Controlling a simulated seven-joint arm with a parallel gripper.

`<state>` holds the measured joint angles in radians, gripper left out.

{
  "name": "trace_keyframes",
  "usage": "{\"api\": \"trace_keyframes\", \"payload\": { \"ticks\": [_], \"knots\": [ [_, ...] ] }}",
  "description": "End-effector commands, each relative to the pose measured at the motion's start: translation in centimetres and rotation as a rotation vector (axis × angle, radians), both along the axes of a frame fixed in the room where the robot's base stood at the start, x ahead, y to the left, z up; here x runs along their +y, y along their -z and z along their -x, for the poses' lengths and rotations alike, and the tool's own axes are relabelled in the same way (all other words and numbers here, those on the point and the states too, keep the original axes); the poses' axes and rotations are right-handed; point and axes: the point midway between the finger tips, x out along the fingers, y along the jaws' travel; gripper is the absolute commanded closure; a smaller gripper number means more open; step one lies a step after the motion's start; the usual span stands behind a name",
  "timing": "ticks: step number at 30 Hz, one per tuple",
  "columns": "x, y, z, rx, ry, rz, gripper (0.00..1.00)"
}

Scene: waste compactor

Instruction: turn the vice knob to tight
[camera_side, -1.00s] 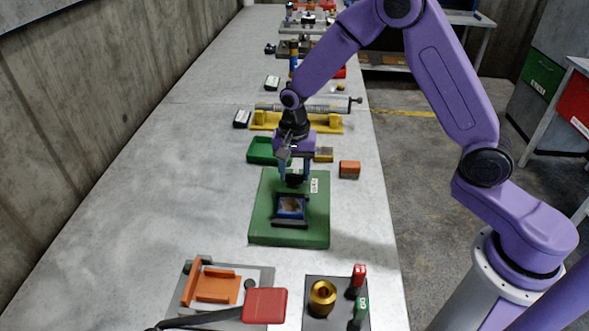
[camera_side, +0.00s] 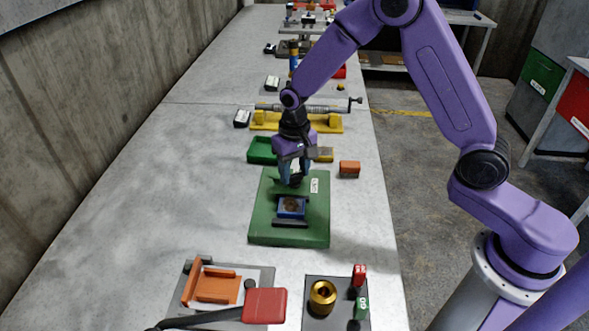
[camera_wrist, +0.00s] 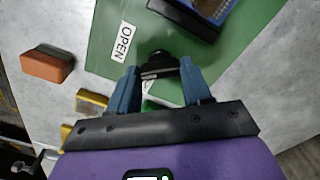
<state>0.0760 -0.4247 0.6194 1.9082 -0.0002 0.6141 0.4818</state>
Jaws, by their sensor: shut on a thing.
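The vice is a green base plate (camera_side: 265,218) on the bench, with black jaws (camera_side: 291,223) around a blue-framed block (camera_side: 292,206) that has a brown top. Its black knob (camera_wrist: 160,64) sits at the far end of the plate. My gripper (camera_wrist: 159,70) points down over that end, and its blue fingers are shut on the knob, one on each side. In the side view my gripper (camera_side: 293,180) hides most of the knob. A white label (camera_wrist: 124,42) reading OPEN lies on the plate beside the knob. Another label is partly hidden between the fingers.
A green tray (camera_side: 262,151), a yellow block (camera_side: 326,154) and an orange block (camera_side: 349,169) lie behind the vice. A yellow fixture (camera_side: 260,126) stands farther back. An orange press with a red-handled lever (camera_side: 265,305) is in front. The bench left of the vice is clear.

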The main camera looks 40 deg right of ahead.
Motion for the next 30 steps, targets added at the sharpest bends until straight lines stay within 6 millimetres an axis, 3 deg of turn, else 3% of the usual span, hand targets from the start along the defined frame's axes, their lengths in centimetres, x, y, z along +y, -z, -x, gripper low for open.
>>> {"api": "trace_keyframes", "payload": {
  "ticks": [18,30],
  "knots": [
    [0.03,-0.08,0.02,0.001,-0.579,0.0,0.82],
    [0.03,-0.09,0.01,0.0,-0.847,0.0,0.82]
  ]
}}
